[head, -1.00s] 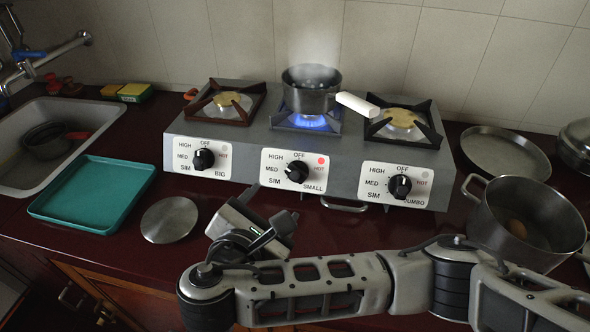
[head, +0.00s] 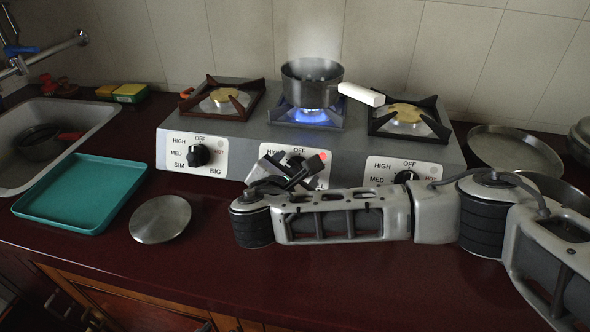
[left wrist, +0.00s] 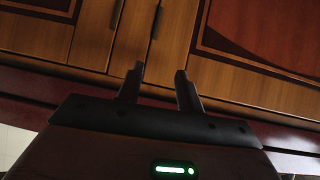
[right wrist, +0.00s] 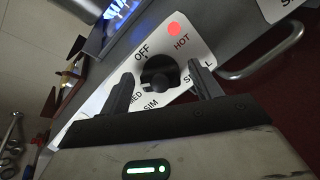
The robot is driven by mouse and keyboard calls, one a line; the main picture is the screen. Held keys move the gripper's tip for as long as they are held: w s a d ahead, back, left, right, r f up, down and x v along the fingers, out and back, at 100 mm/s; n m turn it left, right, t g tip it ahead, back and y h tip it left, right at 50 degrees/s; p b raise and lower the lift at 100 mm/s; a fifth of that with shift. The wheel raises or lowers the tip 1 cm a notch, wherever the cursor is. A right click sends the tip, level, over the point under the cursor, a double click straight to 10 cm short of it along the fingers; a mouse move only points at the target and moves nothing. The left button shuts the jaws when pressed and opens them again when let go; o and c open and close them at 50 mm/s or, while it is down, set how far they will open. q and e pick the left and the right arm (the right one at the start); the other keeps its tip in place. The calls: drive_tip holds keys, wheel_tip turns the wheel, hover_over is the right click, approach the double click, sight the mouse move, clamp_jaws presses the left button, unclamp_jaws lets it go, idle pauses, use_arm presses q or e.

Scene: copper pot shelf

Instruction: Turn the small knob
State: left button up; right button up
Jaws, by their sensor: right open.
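The small knob (right wrist: 160,72) is a round black dial on the white middle panel of the stove. In the right wrist view it shows between the two fingertips of my right gripper (right wrist: 161,74). Whether the fingers reach around it or stop short of it I cannot tell. My right gripper (head: 284,170) is open and in front of the middle panel in the head view, hiding much of the knob. The red HOT light (head: 322,156) on this panel is lit. My left gripper (left wrist: 160,78) is open and empty, facing wooden cabinet doors; it is outside the head view.
A dark pot (head: 308,84) with a white handle stands over a blue flame (head: 312,115) on the middle burner. The big knob (head: 198,155) is to the left. A teal tray (head: 80,192) and a steel disc (head: 160,219) lie on the dark red counter.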

drive_tip(key=c, duration=1)
drive_tip(key=shift+m, duration=0.3)
drive_tip(key=m+p, duration=0.1)
drive_tip(key=m, duration=0.3)
drive_tip(key=shift+g+h, duration=0.4)
drive_tip(key=m, duration=0.3)
drive_tip(key=shift+g+p, duration=0.3)
drive_tip(key=shift+p, duration=0.05)
drive_tip(key=m+p, duration=0.1)
drive_tip(key=m, duration=0.2)
drive_tip(key=shift+m+g, duration=0.3)
use_arm(q)
drive_tip(key=shift+a+r, duration=0.25)
drive_tip(key=shift+r, duration=0.35)
use_arm(e)
drive_tip(key=shift+f+m, duration=0.1)
drive_tip(key=shift+m, duration=0.5)
use_arm(q)
drive_tip(key=shift+s, duration=0.1)
